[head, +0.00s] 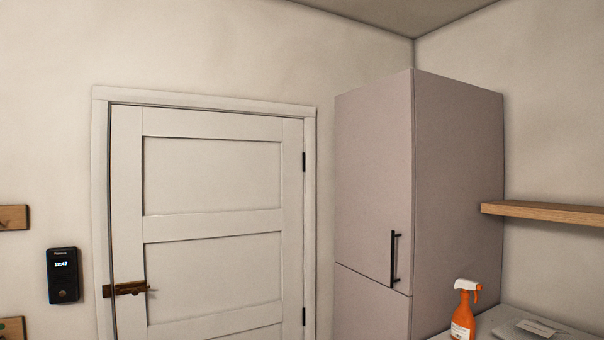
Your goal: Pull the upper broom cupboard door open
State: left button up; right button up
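The tall grey broom cupboard (459,190) stands in the corner, right of the white room door. Its upper door (370,170) faces left and looks shut, flush with the cupboard body. A black vertical bar handle (395,259) sits near the lower right edge of the upper door. A slanting seam separates it from the lower door (370,308), which is partly cut off by the bottom of the picture. Neither of my grippers shows in the head view.
An orange spray bottle (463,312) and a flat grey item (531,328) are on the pale counter (488,318) right of the cupboard. A wooden shelf (545,212) juts from the right wall.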

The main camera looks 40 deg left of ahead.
aim_at(375, 122)
jog(key=u, duration=1.1)
jog(key=i, duration=0.65)
